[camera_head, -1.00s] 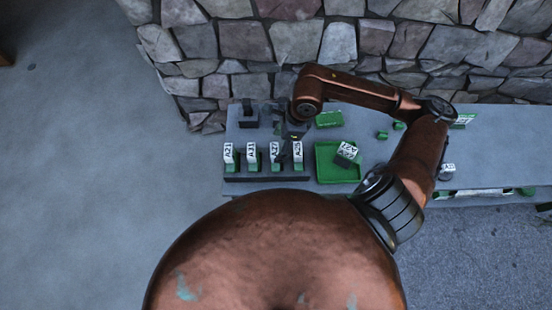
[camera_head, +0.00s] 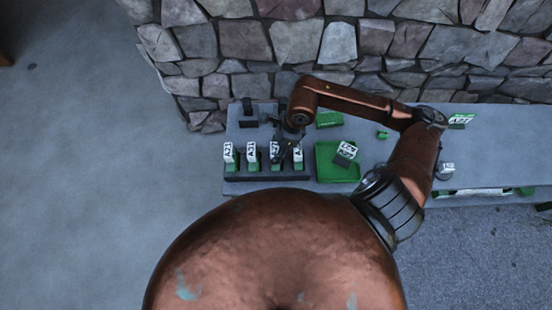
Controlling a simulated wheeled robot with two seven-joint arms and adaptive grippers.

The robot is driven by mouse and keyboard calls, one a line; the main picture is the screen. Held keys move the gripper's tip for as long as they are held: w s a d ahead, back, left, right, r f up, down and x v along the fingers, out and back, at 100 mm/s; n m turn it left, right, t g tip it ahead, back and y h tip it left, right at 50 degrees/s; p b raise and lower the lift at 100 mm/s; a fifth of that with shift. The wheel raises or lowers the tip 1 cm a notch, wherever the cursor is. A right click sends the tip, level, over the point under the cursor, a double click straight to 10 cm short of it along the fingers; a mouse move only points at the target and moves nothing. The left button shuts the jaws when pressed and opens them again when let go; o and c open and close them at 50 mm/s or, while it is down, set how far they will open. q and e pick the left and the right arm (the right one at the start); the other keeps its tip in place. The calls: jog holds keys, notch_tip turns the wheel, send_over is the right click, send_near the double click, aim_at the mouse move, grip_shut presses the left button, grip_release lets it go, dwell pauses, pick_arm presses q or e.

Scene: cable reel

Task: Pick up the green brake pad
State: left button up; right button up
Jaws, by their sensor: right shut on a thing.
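Several green brake pads with white labels stand upright in a row in a black rack (camera_head: 245,178) at the left of the grey bench. The rightmost green brake pad (camera_head: 298,157) is partly covered by my right gripper (camera_head: 291,152). The gripper reaches down from above and is shut on this pad, which still appears to be at its place in the rack. The fingertips are small and dark, so the exact contact is hard to see. The other pads (camera_head: 228,153) stand free to the left. My left gripper is not in view.
A green tray (camera_head: 325,176) right of the rack holds a tilted dark block with a white label (camera_head: 345,153). A green box (camera_head: 329,118) lies behind it. A small green piece (camera_head: 382,135) is farther right. A stone wall (camera_head: 340,42) closes the back.

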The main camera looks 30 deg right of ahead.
grip_shut()
dwell(0.5)
notch_tip(320, 180, up, 21)
jog(key=p, duration=0.5)
jog(key=shift+p, duration=0.35)
dwell(1.0)
jog(key=shift+w, duration=0.1)
dwell(0.4)
